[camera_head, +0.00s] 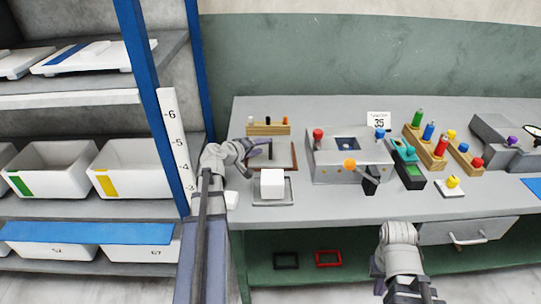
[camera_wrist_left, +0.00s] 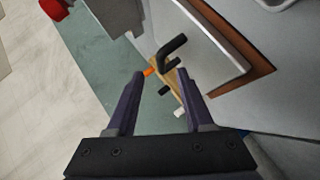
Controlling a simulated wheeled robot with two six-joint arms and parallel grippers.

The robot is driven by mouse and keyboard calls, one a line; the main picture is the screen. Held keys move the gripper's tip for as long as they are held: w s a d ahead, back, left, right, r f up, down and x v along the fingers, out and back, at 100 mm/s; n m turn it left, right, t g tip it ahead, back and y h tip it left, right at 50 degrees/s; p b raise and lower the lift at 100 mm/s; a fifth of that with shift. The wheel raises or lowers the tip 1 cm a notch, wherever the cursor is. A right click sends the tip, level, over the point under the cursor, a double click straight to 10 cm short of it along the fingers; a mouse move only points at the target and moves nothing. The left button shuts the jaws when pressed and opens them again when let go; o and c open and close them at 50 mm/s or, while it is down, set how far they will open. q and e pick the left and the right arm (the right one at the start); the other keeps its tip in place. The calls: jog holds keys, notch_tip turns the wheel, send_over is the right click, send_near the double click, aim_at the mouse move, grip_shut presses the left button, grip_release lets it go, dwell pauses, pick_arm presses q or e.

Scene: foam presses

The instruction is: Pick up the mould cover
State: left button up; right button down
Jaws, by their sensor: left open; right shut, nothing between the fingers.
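The flat grey plate that I take to be the mould cover (camera_head: 284,152) lies in a brown-rimmed tray (camera_head: 294,161) at the left of the bench. In the left wrist view the pale plate (camera_wrist_left: 215,38) shows inside the brown rim (camera_wrist_left: 245,80), with a bent black handle (camera_wrist_left: 171,50) near it. My left gripper (camera_head: 257,150) is at the tray's left side. In its wrist view it is open (camera_wrist_left: 160,75), and the handle shows just beyond and between its fingertips; contact cannot be told. My right gripper (camera_head: 415,297) is shut and empty, low in front of the bench.
A white block (camera_head: 272,183) sits on a small grey plate in front of the tray. A wooden rack (camera_head: 268,129) stands behind it. A grey press box (camera_head: 349,153) with coloured knobs is to the right. A blue-posted shelf (camera_head: 145,80) stands close on the left.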

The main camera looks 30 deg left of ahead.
aim_at(267, 155)
pick_arm(q)
jog(key=x, duration=0.1)
jog(key=b+x, duration=0.1)
jog(key=x, duration=0.2)
jog(key=shift+w+a+f, duration=0.1)
jog(key=shift+w+a, duration=0.1)
jog(key=shift+w, duration=0.05)
jog(key=shift+s, duration=0.1)
grip_shut()
dwell(1.0)
